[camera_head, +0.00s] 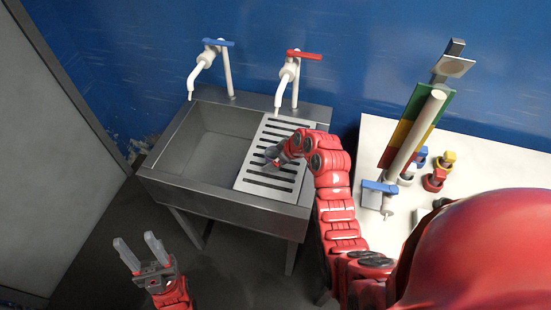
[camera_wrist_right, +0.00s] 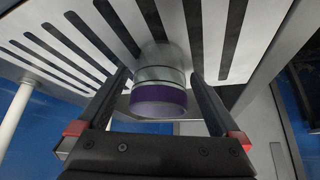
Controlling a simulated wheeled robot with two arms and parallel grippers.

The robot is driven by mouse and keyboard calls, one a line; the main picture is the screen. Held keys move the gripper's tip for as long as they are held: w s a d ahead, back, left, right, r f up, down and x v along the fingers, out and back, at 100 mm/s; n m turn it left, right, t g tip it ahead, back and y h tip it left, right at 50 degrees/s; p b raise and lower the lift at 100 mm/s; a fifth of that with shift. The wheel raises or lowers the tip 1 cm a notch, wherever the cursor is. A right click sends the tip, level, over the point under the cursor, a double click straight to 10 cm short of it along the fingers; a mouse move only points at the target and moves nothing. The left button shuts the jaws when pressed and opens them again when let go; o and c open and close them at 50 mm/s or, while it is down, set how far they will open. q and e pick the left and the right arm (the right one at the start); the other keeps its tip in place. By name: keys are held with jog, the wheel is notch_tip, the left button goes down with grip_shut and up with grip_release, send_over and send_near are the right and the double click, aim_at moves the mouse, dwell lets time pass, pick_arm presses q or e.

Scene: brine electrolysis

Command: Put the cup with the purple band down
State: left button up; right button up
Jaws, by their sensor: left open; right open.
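The clear cup with the purple band (camera_wrist_right: 158,98) shows in the right wrist view against the slotted drainboard (camera_wrist_right: 235,70). It appears to stand on the slats. My right gripper (camera_wrist_right: 160,76) is open, with one finger on each side of the cup and small gaps visible. In the head view my right gripper (camera_head: 271,156) is low over the sink's drainboard (camera_head: 247,186), and the cup is hard to make out there. My left gripper (camera_head: 137,250) is open and empty, in front of the sink to the left.
The sink basin (camera_head: 205,150) lies left of the drainboard. A blue-handled tap (camera_head: 205,57) and a red-handled tap (camera_head: 291,70) stand behind it. A white table (camera_head: 376,140) at right holds a coloured upright panel (camera_head: 406,125) and small blue, yellow and red parts (camera_head: 434,180).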

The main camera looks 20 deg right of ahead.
jog(key=shift+r, duration=0.2)
jog(key=shift+s+d+r, duration=0.1)
jog(key=shift+d+r, duration=0.1)
jog(key=shift+r, duration=0.05)
jog(key=v, duration=1.1)
jog(key=shift+s, duration=0.2)
